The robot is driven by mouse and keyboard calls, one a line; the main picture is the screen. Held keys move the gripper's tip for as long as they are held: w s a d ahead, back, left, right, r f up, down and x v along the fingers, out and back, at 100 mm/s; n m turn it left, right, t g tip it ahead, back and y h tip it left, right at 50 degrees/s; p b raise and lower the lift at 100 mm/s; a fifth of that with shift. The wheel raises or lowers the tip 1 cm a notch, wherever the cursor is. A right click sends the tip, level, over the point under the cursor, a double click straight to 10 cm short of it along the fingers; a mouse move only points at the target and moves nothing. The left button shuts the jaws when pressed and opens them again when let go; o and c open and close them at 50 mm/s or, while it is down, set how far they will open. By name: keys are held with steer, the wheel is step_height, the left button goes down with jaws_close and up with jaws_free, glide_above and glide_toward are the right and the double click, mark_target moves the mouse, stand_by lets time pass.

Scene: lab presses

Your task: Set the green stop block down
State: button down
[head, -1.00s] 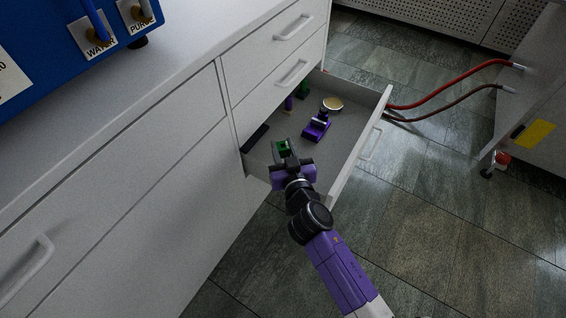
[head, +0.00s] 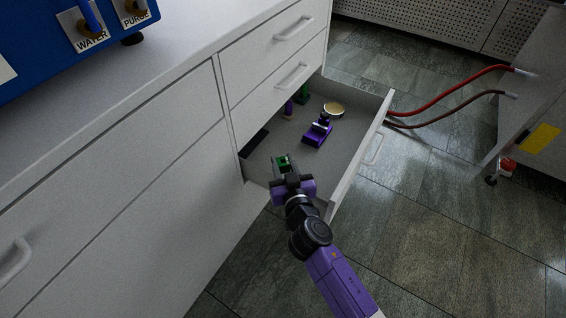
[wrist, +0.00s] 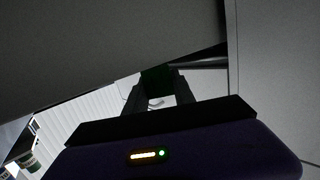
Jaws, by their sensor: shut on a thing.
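The green stop block (head: 284,161) is between the fingertips of my gripper (head: 285,166), which is shut on it. In the head view the gripper is over the near end of the open drawer (head: 343,167). I cannot tell whether the block touches the drawer floor. In the wrist view the block (wrist: 158,78) is a dark green shape between the fingers (wrist: 156,90), its lower part hidden.
In the drawer are a purple device (head: 318,130), a round gold-topped piece (head: 334,109), a small purple piece (head: 289,108), a green piece (head: 303,95) and a dark flat strip (head: 255,143). Red and brown hoses (head: 450,88) run beyond it. The drawer's near middle is bare.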

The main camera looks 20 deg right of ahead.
steer(key=shift+f+b, duration=0.3)
steer(key=shift+f, duration=0.05)
steer(key=c, duration=1.1)
jaws_free()
steer(key=shift+o, duration=0.2)
steer(key=shift+r, duration=0.1)
steer(key=shift+r+p, duration=0.4)
steer(key=shift+p, duration=0.15)
steer(key=v, duration=1.2)
steer(key=shift+p, duration=0.4)
steer(key=shift+r, duration=0.1)
